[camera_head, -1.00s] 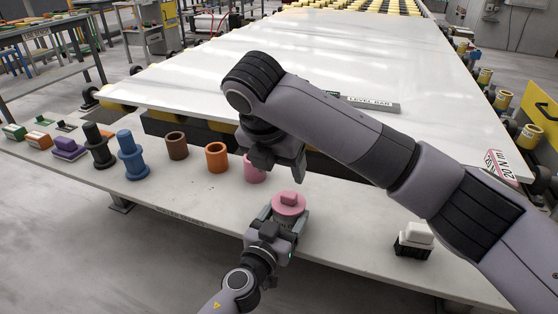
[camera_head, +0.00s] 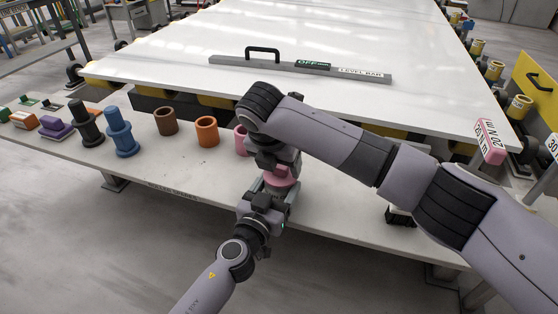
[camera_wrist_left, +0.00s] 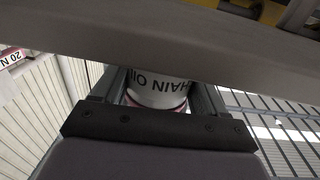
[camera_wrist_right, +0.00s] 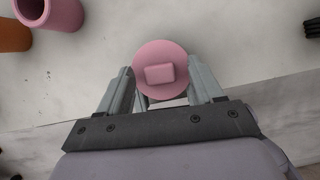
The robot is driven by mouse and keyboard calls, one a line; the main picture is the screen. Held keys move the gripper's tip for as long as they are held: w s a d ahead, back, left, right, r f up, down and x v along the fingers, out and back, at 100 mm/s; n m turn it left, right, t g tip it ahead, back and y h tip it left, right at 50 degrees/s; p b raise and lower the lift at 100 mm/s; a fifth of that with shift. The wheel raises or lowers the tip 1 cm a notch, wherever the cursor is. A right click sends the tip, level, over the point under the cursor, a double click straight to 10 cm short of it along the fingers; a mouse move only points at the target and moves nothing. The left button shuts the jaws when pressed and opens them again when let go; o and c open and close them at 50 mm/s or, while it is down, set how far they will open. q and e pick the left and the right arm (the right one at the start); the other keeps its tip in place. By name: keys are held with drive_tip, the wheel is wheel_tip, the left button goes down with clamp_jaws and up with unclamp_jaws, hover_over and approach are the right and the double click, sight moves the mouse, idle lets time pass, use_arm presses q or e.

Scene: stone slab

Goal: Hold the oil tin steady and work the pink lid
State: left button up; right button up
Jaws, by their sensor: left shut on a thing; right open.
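The oil tin (camera_wrist_left: 158,92) is white with black lettering and sits between the fingers of my left gripper (camera_head: 277,188), which is shut on its sides. The pink lid (camera_wrist_right: 147,55) is a round disc with a raised block-shaped knob (camera_wrist_right: 160,73) on top. It also shows in the head view (camera_head: 283,178), partly covered by my right gripper. My right gripper (camera_wrist_right: 161,82) is open above the lid, one finger on either side of the knob in its wrist view. I cannot tell whether the fingers touch the lid. The tin's body is mostly hidden in the head view.
A pink cup (camera_head: 240,141), an orange cup (camera_head: 207,131) and a brown cup (camera_head: 165,121) stand left of the grippers. Blue (camera_head: 121,133) and black (camera_head: 88,125) stepped pieces are farther left. The level bar (camera_head: 225,60) lies on the big white slab (camera_head: 400,45) behind.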

sight(279, 168)
clamp_jaws()
drive_tip(key=shift+r, duration=4.05)
use_arm(q)
drive_tip(key=o, duration=1.5)
drive_tip(key=shift+o, duration=0.2)
drive_tip(key=shift+v, duration=3.75)
drive_tip(key=shift+a+f, duration=0.1)
